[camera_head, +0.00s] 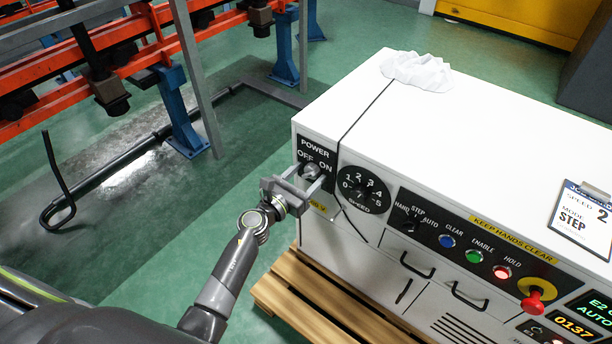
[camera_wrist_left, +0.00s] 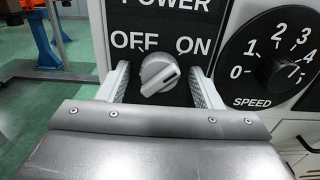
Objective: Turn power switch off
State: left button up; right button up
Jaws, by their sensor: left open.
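The power switch is a grey rotary knob (camera_head: 311,170) on a black POWER plate at the left end of the white cabinet's front. In the left wrist view the knob (camera_wrist_left: 160,73) sits below the OFF and ON labels, and its pale bar slants up to the right, toward the ON side. My left gripper (camera_head: 305,181) is open in front of the plate. In the wrist view its fingers (camera_wrist_left: 158,80) stand on either side of the knob, with gaps showing on both sides. The right gripper is not in view.
A SPEED dial (camera_head: 362,190) is just right of the plate. Further right are a mode selector (camera_head: 409,224), several push buttons and a red mushroom button (camera_head: 533,300). The cabinet stands on a wooden pallet (camera_head: 300,300). A white cloth (camera_head: 416,71) lies on its top.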

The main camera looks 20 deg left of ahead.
pick_arm(q)
jog(key=c, duration=0.9)
